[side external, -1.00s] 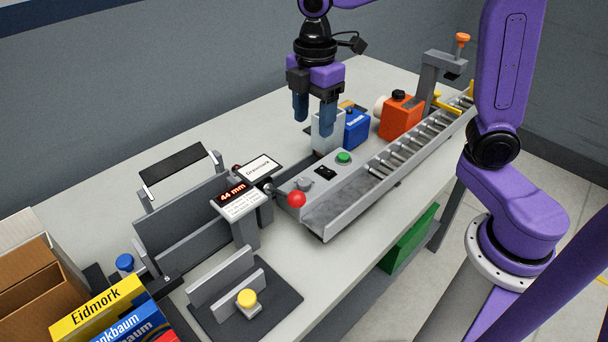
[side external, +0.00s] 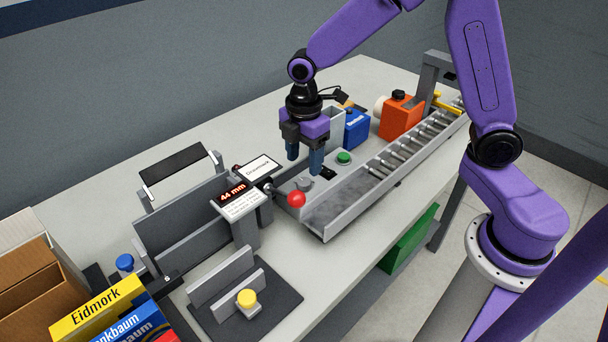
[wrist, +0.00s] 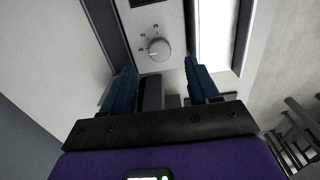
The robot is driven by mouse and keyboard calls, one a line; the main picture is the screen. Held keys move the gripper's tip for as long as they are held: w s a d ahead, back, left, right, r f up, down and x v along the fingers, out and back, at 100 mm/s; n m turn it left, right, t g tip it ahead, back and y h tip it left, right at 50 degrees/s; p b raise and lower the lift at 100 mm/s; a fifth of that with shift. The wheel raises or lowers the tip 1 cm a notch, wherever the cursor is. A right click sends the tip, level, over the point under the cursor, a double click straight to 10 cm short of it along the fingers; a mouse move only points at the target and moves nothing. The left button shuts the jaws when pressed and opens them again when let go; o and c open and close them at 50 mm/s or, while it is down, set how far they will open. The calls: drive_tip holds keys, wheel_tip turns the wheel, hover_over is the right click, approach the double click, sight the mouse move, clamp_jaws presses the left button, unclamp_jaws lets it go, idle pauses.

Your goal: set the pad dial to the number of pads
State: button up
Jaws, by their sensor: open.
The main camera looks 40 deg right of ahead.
sight(304, 181)
drive_tip(key=shift+f, duration=2.8)
drive_tip(key=c, duration=1)
drive_tip(key=shift+c, duration=0.2)
